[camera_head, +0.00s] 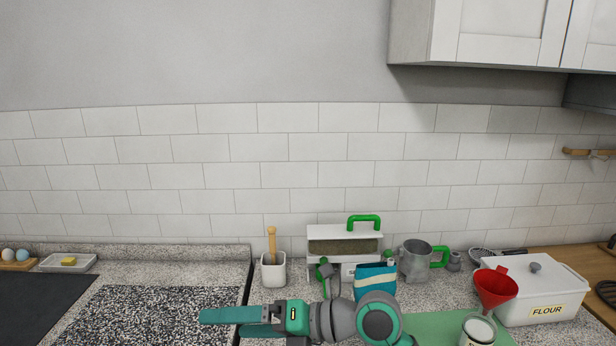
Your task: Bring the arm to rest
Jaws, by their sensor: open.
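My gripper (222,323) is at the lower middle of the view, with its teal fingers pointing left above the speckled counter. The near and far fingers partly overlap in this view. It is open, and I see nothing between the fingers. My grey and teal arm reaches in from the bottom edge, right of the gripper. It hides part of the counter and the lower part of a blue and white bag (375,279).
Behind the arm stand a white dispenser (345,232) with a green handle, a white pot (273,271) and a grey jug (413,262). A red funnel (495,287) and a flour box (541,289) are at right. The dark speckled panel (140,312) at left is bare.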

